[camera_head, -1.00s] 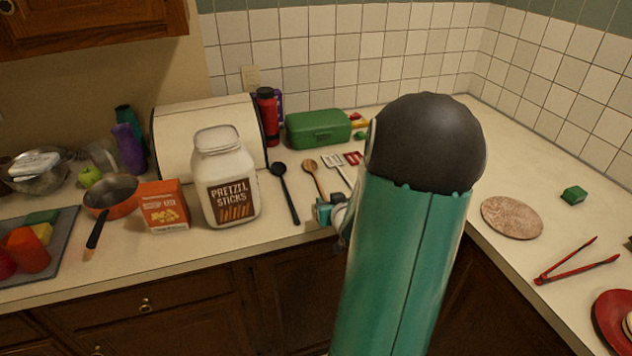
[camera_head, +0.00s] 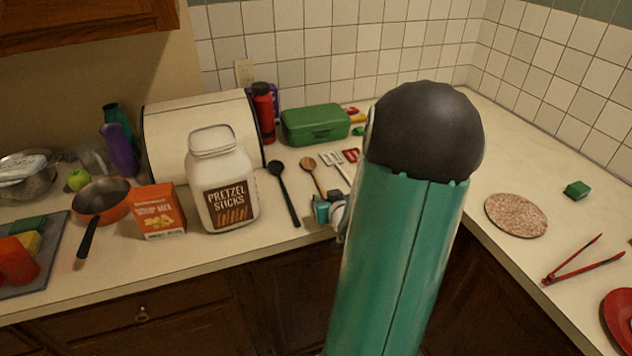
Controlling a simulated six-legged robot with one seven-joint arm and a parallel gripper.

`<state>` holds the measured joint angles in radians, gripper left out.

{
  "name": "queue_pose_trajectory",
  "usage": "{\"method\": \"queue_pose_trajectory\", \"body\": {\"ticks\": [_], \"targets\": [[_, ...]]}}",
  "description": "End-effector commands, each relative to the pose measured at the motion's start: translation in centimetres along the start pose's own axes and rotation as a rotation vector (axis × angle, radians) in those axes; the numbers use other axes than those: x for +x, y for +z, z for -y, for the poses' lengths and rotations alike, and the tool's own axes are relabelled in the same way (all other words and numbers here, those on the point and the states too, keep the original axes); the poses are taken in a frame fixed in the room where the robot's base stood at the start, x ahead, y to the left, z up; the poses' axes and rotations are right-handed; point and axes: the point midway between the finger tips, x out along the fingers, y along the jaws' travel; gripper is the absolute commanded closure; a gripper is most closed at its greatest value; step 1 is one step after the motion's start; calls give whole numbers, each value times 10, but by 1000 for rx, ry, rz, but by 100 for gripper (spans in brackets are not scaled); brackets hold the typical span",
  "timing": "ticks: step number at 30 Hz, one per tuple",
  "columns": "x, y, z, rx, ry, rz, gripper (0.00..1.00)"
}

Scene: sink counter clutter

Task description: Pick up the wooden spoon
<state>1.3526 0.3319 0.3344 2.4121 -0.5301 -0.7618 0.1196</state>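The wooden spoon (camera_head: 311,171) lies on the counter, its bowl toward the wall and its handle running toward the front edge. It is between a black spoon on its left and a spatula on its right. My gripper (camera_head: 321,210) is at the handle's near end, by the counter's front edge. My own teal arm link hides much of the gripper and the area right of it. I cannot make out the fingers or whether they touch the handle.
The black spoon (camera_head: 283,192) and the white spatula (camera_head: 338,165) lie close on either side. A pretzel jar (camera_head: 222,180) stands to the left. A green box (camera_head: 315,124) and a red bottle (camera_head: 264,112) stand behind. Red tongs (camera_head: 583,259) and a round board (camera_head: 516,215) lie right.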

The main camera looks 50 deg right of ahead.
Motion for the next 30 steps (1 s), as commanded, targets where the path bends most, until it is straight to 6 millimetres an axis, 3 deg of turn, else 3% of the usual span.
{"method": "queue_pose_trajectory", "body": {"ticks": [2,8,9,21,30], "targets": [[-1,0,0,0,0,0,61],[-1,0,0,0,1,0,98],[-1,0,0,0,1,0,100],[2,-2,1,0,0,-1,100],[5,-18,6,-2,0,-2,100]]}}
